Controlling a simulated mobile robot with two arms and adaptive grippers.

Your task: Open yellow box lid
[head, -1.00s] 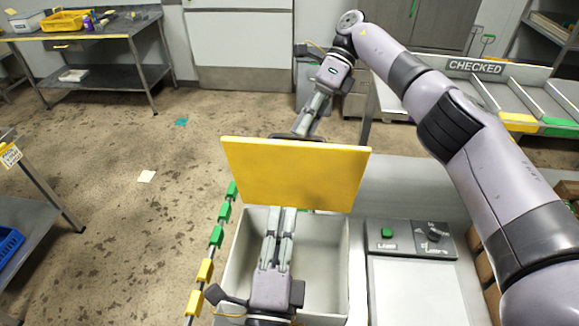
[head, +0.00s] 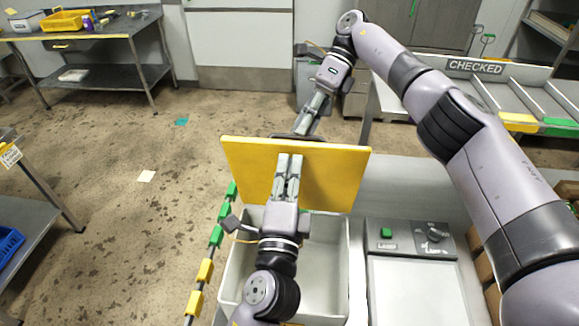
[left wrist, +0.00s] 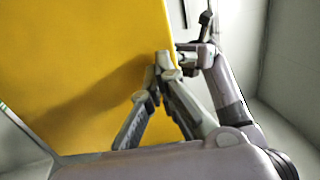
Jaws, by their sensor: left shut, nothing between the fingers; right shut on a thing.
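The yellow lid (head: 335,175) stands steeply raised over the far part of the open grey-white box (head: 343,265). It fills the upper left of the left wrist view (left wrist: 80,70). My right gripper (head: 300,131) is behind the lid's top edge, shut by a dark part there, seemingly the lid's handle; the lid hides the exact contact. My left gripper (head: 289,157) is shut and empty, pointing up in front of the lid's near face. Its fingertips meet near the lid's edge in the left wrist view (left wrist: 164,64); I cannot tell whether they touch it.
A panel with a green button (head: 386,232) and a knob is right of the box. Green and yellow blocks (head: 205,270) line the left edge. Sorting trays under a CHECKED sign (head: 475,67) stand at the back right. The floor at the left is mostly clear.

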